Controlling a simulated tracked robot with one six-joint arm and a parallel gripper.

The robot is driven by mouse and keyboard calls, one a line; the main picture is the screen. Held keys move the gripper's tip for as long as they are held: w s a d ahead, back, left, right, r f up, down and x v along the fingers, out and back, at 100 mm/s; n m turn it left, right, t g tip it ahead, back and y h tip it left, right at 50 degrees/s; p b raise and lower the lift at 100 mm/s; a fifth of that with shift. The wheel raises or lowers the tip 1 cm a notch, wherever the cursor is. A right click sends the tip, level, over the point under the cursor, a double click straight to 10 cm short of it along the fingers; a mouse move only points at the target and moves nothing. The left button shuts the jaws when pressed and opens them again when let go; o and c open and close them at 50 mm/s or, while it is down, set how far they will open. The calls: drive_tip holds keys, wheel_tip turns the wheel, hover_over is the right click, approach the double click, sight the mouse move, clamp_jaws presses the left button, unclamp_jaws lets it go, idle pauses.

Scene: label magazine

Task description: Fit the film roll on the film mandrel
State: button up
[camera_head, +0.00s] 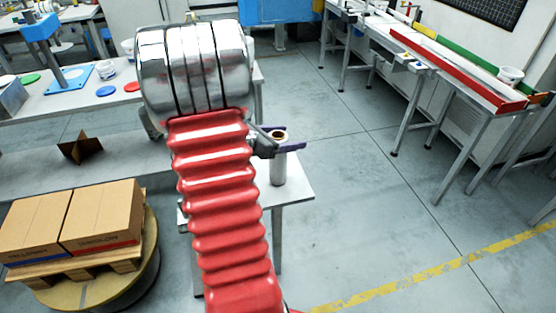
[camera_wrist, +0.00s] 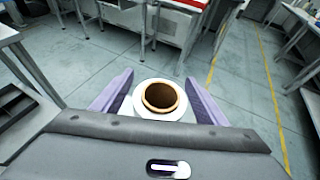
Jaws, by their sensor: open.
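The film roll, white with a brown hollow core, shows in the wrist view (camera_wrist: 138,104) between the two purple fingers of my gripper (camera_wrist: 158,78). The fingers are open, one on each side of it, with no clear grip on it. In the head view the brown core end of the roll (camera_head: 278,135) shows upright at my gripper (camera_head: 282,143), above a small grey table. A pale upright cylinder (camera_head: 278,172) shows below the fingers; I cannot tell whether it is the roll's body or a support. I cannot make out the film mandrel in either view.
The small table (camera_head: 298,182) is partly hidden by my red arm. A pallet with cardboard boxes (camera_head: 95,222) stands at lower left. A workbench (camera_head: 95,115) lies behind it. A long bench with red and green rails (camera_head: 450,70) is at upper right. The floor between is clear.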

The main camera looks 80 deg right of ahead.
drive_tip(key=shift+c, duration=0.2)
clamp_jaws()
idle(0.6)
